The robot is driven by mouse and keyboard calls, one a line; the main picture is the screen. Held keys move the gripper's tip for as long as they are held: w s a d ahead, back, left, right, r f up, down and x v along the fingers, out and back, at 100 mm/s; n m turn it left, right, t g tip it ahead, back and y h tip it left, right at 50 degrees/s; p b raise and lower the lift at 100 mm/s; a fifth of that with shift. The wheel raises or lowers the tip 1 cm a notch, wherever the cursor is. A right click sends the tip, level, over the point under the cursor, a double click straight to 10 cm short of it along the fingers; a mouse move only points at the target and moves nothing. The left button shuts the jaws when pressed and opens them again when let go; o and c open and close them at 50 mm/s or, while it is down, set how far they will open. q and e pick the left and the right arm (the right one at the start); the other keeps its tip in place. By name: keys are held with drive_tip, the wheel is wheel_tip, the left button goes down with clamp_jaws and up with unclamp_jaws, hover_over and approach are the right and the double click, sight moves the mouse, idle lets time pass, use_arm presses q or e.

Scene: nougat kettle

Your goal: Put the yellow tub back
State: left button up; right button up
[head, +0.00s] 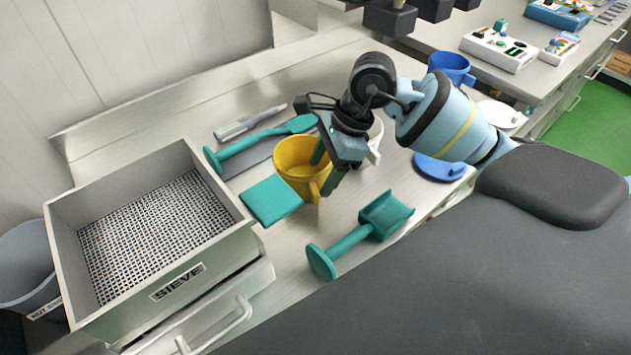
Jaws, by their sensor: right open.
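The yellow tub (291,150) stands upright on the metal worktop in the middle of the head view, with its handle low on its right side. My right gripper (325,172) is at the tub's right side, over its rim and near the handle. It is open, with one finger in front of the tub's opening and the other just outside it. I cannot tell whether the fingers touch the tub. The gripper hides part of the right rim. My left gripper is not in view.
A teal square (271,201) lies against the tub's front left. A teal scoop (350,238) lies in front, teal paddle (250,142) behind. The sieve box (222,257) stands left. A blue lid (438,167) and blue mug (451,67) are right.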

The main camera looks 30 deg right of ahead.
drive_tip(key=v, duration=0.6)
drive_tip(key=shift+d+r, duration=0.2)
drive_tip(key=shift+r, duration=0.15)
drive_tip(key=shift+s, duration=0.1)
